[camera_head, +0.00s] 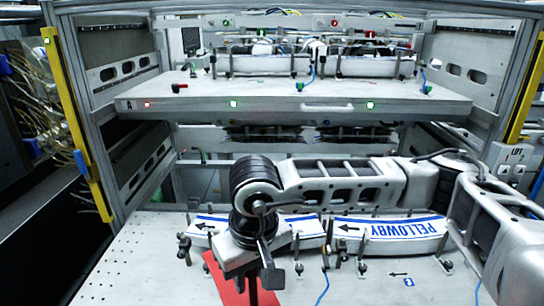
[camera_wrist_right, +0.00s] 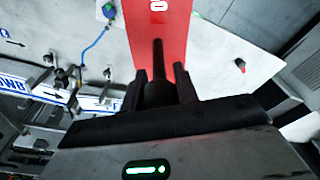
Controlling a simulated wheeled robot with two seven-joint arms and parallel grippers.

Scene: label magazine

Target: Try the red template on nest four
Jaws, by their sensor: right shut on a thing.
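The red template (camera_head: 227,284) is a flat red plate, partly hidden behind my right gripper at the bottom middle of the head view. In the right wrist view the red template (camera_wrist_right: 160,32) runs up from the jaws and carries a white mark, cut off by the top edge. My right gripper (camera_head: 254,284) points down, and its fingers (camera_wrist_right: 162,88) are shut on the template's dark upright handle. I cannot tell whether the plate touches the board below. White curved pieces (camera_head: 388,231) with blue lettering and arrows lie in a row behind it. No number for nest four is readable.
Small dark clamps and posts (camera_head: 299,268) stand along the row. A blue cable (camera_head: 322,287) lies on the board. An upper shelf (camera_head: 300,104) carries similar fixtures above my arm. The perforated board (camera_head: 130,262) at front left is clear.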

